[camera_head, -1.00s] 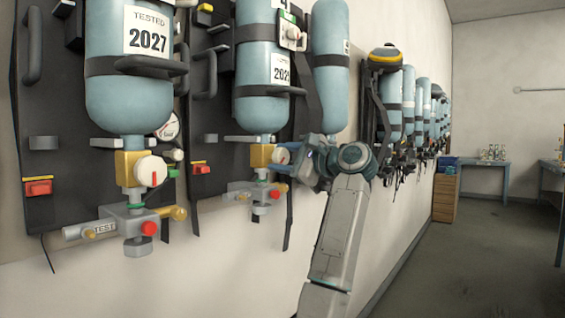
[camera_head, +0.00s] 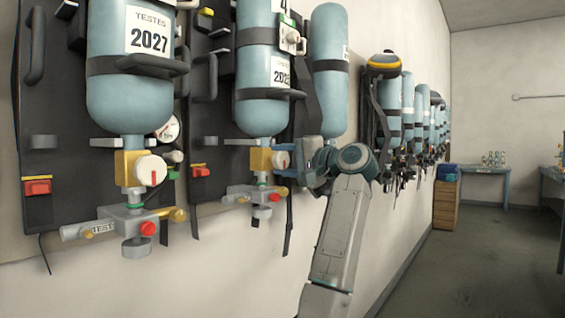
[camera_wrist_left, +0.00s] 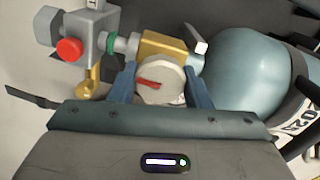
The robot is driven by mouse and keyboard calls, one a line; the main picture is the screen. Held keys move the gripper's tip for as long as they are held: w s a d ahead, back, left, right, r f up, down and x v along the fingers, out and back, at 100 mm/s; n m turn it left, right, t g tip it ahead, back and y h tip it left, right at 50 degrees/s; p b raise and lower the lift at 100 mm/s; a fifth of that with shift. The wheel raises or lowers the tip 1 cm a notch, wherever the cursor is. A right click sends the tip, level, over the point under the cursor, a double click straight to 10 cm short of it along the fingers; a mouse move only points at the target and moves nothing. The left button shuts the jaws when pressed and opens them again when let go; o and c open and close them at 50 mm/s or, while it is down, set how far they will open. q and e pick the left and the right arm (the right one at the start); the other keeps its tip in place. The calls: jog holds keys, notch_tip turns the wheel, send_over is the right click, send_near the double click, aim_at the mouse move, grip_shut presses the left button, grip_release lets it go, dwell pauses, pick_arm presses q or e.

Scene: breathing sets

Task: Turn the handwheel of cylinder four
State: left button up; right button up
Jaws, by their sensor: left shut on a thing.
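The second blue cylinder (camera_head: 265,112) hangs on the wall and has part of a "4" tag at its top. Its brass valve (camera_head: 260,159) sits below, with a pale round handwheel (camera_head: 281,161) on the right side. My left gripper (camera_head: 289,160) is at that handwheel. In the left wrist view the white handwheel (camera_wrist_left: 150,79) with a red mark is between the two blue fingers, and the gripper is shut on it. The fingers hide part of its rim. The brass valve (camera_wrist_left: 165,47) and cylinder (camera_wrist_left: 245,80) are just beyond. My right gripper is out of view.
A nearer cylinder (camera_head: 132,95) marked 2027 hangs at the left, with its own handwheel (camera_head: 151,170) and test fitting (camera_head: 125,225). Another cylinder (camera_head: 330,75) hangs just right of the held valve. The floor (camera_head: 440,270) at the right is clear.

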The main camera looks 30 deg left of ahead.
pick_arm(q)
jog(key=shift+n, duration=0.5)
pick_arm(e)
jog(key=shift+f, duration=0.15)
pick_arm(q)
jog(key=o, duration=1)
jog(key=shift+w, duration=0.1)
jog(key=shift+d, duration=0.1)
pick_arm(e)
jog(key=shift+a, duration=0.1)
pick_arm(q)
jog(key=d, duration=1)
jog(key=shift+s+d+b, duration=0.35)
jog(key=shift+s+b, duration=0.05)
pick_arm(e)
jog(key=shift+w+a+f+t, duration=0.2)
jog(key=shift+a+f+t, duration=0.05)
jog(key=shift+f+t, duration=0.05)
